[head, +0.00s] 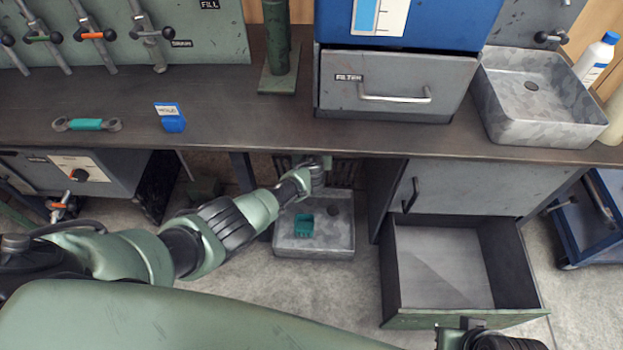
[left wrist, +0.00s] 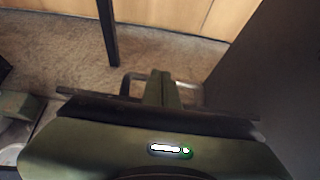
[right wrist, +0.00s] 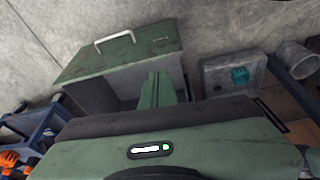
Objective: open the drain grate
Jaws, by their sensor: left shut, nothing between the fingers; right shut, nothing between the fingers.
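The drain grate (head: 343,174), a dark slatted panel, shows under the bench at the back of a grey floor basin (head: 288,240); it looks raised on edge, partly hidden by my arm. The basin's top is exposed, with a dark round drain hole and a teal block (head: 304,225) inside. My left gripper (head: 322,163) is shut and empty in front of the grate. In the left wrist view, its closed fingers (left wrist: 163,88) are close to a pale metal bar (left wrist: 132,80); contact cannot be told. My right gripper (right wrist: 160,88) is shut and empty near the open drawer.
The open drawer (head: 519,263) juts out right of the basin, below a closed cabinet front (head: 480,187). The bench (head: 230,122) overhangs the basin. A blue cart (head: 590,225) stands at far right. A grey control box (head: 112,172) hangs at left.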

